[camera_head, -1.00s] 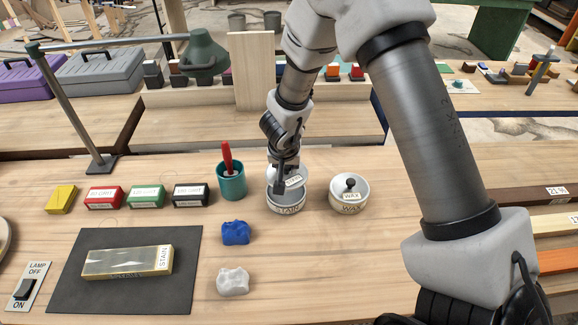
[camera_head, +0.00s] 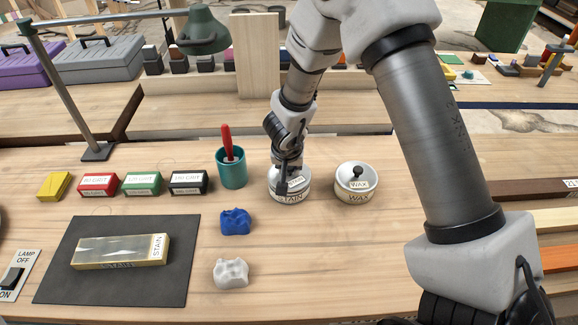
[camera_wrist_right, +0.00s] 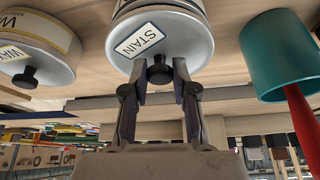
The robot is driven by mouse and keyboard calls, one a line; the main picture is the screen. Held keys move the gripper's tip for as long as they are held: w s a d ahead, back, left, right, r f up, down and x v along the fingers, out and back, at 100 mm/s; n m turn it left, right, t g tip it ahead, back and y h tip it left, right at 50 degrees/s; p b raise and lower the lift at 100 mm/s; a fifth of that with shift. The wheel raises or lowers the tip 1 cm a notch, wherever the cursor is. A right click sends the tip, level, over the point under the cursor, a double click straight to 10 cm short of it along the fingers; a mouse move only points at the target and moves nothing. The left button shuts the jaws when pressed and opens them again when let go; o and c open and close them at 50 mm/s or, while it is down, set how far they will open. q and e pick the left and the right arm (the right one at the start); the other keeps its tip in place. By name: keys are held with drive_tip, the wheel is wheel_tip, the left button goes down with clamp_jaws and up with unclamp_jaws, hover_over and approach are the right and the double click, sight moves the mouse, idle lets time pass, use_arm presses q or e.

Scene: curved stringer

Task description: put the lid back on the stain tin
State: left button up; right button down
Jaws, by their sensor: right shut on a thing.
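The stain tin (camera_head: 291,197) stands on the bench, a low round pale tin with a STAIN label. Its grey lid (camera_head: 302,180) is over the tin's mouth and looks level. My right gripper (camera_head: 285,178) points down over it. In the right wrist view the lid (camera_wrist_right: 185,42) shows its own STAIN label and a dark knob (camera_wrist_right: 160,72) between the fingertips; the gripper is shut on that knob. Whether the lid's rim is fully seated is hard to tell. My left gripper is not in view.
The wax tin (camera_head: 355,194), with a knobbed lid on, stands close to the right. A teal cup (camera_head: 231,172) with a red-handled tool (camera_head: 227,142) stands close to the left. Blue (camera_head: 236,222) and white (camera_head: 231,273) lumps lie in front. A lamp (camera_head: 203,30) stands behind.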

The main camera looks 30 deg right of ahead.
drive_tip(key=shift+r+p, duration=0.1)
drive_tip(key=shift+p, duration=0.5)
idle(0.6)
drive_tip(key=shift+f+p, duration=0.25)
drive_tip(key=shift+p, duration=0.25)
idle(1.0)
drive_tip(key=shift+c, duration=1.8)
unclamp_jaws()
wheel_tip(320, 180, up, 7)
drive_tip(key=p, duration=0.8)
